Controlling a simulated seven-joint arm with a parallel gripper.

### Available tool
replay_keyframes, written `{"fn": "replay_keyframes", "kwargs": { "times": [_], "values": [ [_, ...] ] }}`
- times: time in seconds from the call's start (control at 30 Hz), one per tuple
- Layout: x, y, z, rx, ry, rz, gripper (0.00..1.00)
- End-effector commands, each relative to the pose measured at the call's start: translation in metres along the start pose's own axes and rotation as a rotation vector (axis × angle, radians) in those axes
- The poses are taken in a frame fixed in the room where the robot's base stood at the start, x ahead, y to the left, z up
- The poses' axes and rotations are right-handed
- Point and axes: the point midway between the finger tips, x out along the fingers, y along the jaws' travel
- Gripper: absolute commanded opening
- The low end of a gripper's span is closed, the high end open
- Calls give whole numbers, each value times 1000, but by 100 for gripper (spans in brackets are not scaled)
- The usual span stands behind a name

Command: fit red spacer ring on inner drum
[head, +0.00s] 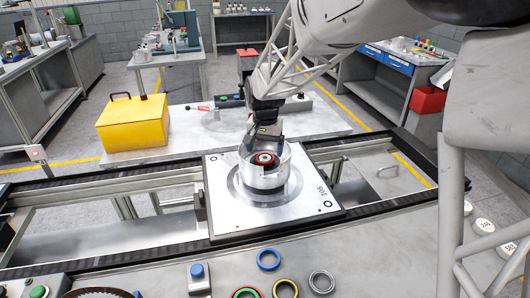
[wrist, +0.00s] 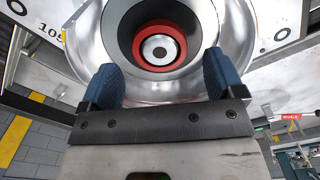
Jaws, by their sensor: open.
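The red spacer ring (head: 264,157) sits around the inner drum in the middle of the silver clutch housing (head: 261,180).
The housing stands on a square pallet plate (head: 323,207) on the conveyor. Blue (head: 268,267), green-red (head: 246,292), yellow (head: 286,284) and grey (head: 322,273) rings lie on the front bench. A yellow box (head: 133,123) stands behind the conveyor at left.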

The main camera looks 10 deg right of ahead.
Motion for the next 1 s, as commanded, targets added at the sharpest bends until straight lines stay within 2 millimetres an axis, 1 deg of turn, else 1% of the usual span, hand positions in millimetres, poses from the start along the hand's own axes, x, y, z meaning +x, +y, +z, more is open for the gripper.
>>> {"fn": "replay_keyframes", "kwargs": {
  "times": [0.4, 0.6, 0.8, 1.0],
  "values": [
    [-68, 0, 0, 0, 3, -1, 88],
    [-94, 0, 0, 0, 2, -1, 88],
    [-107, 0, 0, 0, 1, 0, 88],
    [-110, 0, 0, 0, 0, 0, 88]
  ]
}}
